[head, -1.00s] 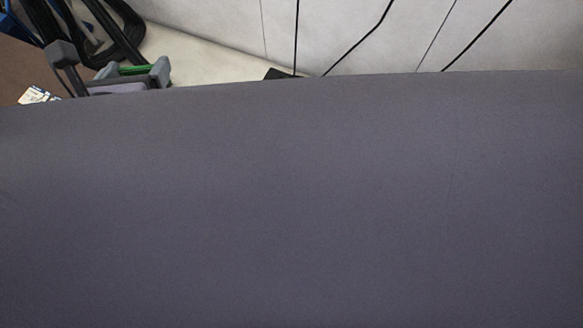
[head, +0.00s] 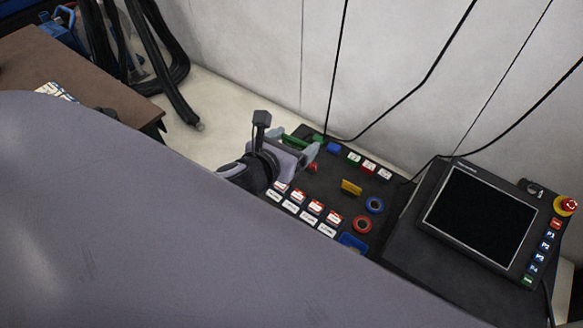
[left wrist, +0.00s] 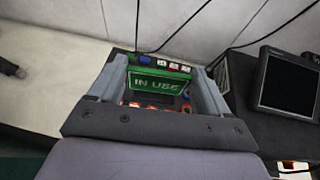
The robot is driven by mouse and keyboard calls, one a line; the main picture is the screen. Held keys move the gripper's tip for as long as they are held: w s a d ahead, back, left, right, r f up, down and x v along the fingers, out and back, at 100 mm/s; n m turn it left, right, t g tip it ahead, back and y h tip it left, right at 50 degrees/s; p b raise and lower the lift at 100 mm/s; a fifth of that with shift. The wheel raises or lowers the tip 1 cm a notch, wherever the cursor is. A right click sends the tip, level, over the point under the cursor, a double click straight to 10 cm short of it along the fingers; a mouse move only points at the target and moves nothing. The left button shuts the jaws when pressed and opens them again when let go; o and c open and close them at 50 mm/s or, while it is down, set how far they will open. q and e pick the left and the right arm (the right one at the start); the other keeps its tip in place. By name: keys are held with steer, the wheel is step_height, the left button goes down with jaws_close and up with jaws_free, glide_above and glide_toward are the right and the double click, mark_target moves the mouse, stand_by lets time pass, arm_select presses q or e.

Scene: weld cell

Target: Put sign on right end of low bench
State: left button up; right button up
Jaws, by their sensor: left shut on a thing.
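A small green sign reading "IN USE" (left wrist: 158,86) sits between the fingers of my left gripper (left wrist: 153,92) in the left wrist view. The gripper is shut on it. In the head view the left gripper (head: 297,150) is over the back left part of the dark control panel, with a green strip of the sign (head: 293,141) showing. I cannot tell its height above the panel. My own grey arm link hides the lower left of the head view. I cannot tell which surface is the low bench. My right gripper is not in view.
The control panel (head: 395,195) carries several buttons and labels. A dark screen (head: 481,214) stands to its right, beside a red emergency button (head: 568,204). A brown table (head: 55,72) is at the left, near hanging black hoses (head: 165,75). Black cables run along the white wall.

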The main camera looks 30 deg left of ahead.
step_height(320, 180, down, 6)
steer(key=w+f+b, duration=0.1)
steer(key=b, duration=0.6)
arm_select(q)
steer(key=shift+m+h, duration=0.6)
steer(key=shift+h, duration=0.1)
steer(key=s+f+b, duration=0.1)
steer(key=f+b, duration=0.2)
steer(key=f, duration=0.9)
steer(key=a+f+b, duration=0.1)
steer(key=f+b, duration=0.2)
steer(key=f, duration=0.9)
steer(key=s+f+b, duration=0.1)
steer(key=f+b, duration=0.3)
steer(key=f, duration=0.9)
steer(key=shift+s+a, duration=0.3)
steer(key=shift+f, duration=0.3)
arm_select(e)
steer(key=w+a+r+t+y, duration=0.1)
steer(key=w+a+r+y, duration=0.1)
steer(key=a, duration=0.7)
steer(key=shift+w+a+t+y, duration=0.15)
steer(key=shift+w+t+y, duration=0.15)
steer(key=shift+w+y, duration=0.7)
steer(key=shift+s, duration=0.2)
